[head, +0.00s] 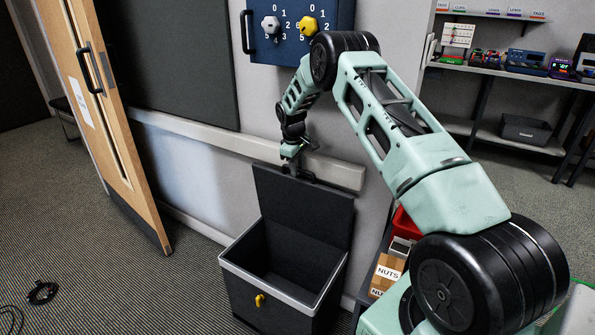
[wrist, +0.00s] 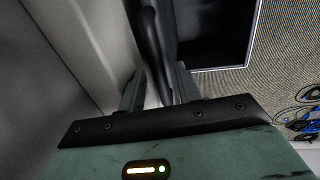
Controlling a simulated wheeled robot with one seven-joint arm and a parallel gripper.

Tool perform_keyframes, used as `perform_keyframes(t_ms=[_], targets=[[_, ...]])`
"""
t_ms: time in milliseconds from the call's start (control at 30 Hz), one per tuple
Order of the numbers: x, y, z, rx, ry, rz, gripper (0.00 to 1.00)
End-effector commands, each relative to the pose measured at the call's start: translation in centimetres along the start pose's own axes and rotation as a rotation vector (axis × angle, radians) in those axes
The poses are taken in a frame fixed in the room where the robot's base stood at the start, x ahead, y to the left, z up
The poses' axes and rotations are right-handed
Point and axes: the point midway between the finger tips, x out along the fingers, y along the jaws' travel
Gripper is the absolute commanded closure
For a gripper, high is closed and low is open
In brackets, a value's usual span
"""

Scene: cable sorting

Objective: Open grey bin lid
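The grey bin (head: 232,285) stands on the floor against the wall, dark with a light rim and a yellow latch (head: 260,300) on its front. Its lid (head: 310,212) is raised, standing about upright at the back, and the inside of the bin shows. My gripper (head: 291,165) is at the lid's top edge. In the wrist view, the fingers of my gripper (wrist: 160,92) are apart, with the dark handle bar (wrist: 152,45) of the lid between them. A pale gap shows between the left finger and the bar. The bin's rim (wrist: 222,69) shows at upper right.
A wooden door (head: 108,110) stands ajar at left. A pale rail (head: 200,138) runs along the wall behind the lid. A dark blue knob panel (head: 262,45) hangs above. A box marked nuts (head: 385,275) is right of the bin. Cables (head: 42,293) lie on the floor.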

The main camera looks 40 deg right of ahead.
Motion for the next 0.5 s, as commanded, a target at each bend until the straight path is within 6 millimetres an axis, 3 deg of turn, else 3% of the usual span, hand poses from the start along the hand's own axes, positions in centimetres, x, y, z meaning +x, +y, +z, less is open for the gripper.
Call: perform_keyframes(t_ms=[200,500], targets=[[-3.6,0.0,-0.1,0.0,0.002,0.001,0.67],[-5.2,0.0,0.0,0.0,0.0,0.0,0.67]])
